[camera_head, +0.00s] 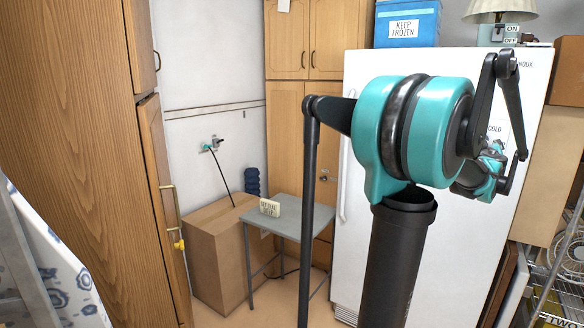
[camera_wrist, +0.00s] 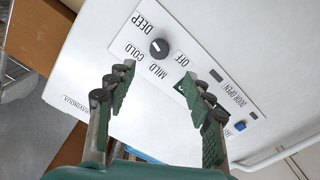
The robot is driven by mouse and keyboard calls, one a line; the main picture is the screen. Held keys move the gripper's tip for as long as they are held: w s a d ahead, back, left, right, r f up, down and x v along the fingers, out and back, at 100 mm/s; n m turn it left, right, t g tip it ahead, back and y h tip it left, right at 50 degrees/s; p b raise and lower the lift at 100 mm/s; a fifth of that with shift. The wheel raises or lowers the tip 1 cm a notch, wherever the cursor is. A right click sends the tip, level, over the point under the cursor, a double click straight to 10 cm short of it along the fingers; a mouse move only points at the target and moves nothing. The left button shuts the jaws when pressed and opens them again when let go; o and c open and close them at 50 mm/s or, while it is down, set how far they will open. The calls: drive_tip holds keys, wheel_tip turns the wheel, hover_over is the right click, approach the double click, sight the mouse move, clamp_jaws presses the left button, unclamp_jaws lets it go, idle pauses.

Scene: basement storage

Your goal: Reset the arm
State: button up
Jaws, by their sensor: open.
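My gripper (camera_wrist: 157,77) is open and empty in the wrist view, its two green-padded fingers spread apart. Beyond the fingers is the white freezer front with its control panel (camera_wrist: 205,62). The panel has a dark knob (camera_wrist: 159,48) and words such as DEEP, COLD, MILD and OFF. The fingers overlap part of the panel; I cannot tell how far they are from it. In the head view my teal and black arm (camera_head: 440,125) is bent in front of the freezer (camera_head: 365,230), and my gripper cannot be made out clearly behind the arm.
A blue KEEP FROZEN box (camera_head: 407,12) and a lamp (camera_head: 498,10) stand on the freezer. A grey table (camera_head: 285,217) and a cardboard box (camera_head: 220,250) are to its left. A wooden cabinet (camera_head: 75,130) is close at left. A wire rack (camera_head: 555,270) is at right.

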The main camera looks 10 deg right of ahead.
drive_tip(key=w+a+f+m+g+y, duration=0.1)
drive_tip(key=a+f, duration=0.6)
drive_tip(key=a, duration=0.3)
drive_tip(key=a+f+m+g+y, duration=0.1)
drive_tip(key=a+f+g+y, duration=0.1)
drive_tip(key=a+f, duration=0.75)
drive_tip(key=w+a+f+m+g+y, duration=0.1)
drive_tip(key=a+f, duration=0.5)
drive_tip(key=a, duration=0.6)
drive_tip(key=s+a+f+n+g+y, duration=0.1)
drive_tip(key=s+a+f+n+y, duration=0.1)
drive_tip(key=s+a+f, duration=0.3)
drive_tip(key=s+a+f+n+g+y, duration=0.2)
drive_tip(key=s+a+f+y, duration=0.2)
drive_tip(key=a, duration=0.9)
drive_tip(key=s+a+f+n+g+y, duration=0.1)
drive_tip(key=s+a+f+n+y, duration=0.1)
drive_tip(key=s+a+f, duration=0.4)
drive_tip(key=a+f, duration=0.2)
drive_tip(key=a, duration=0.1)
drive_tip(key=shift+f+g+y, duration=0.3)
drive_tip(key=shift+f+y, duration=0.1)
drive_tip(key=shift+a, duration=0.1)
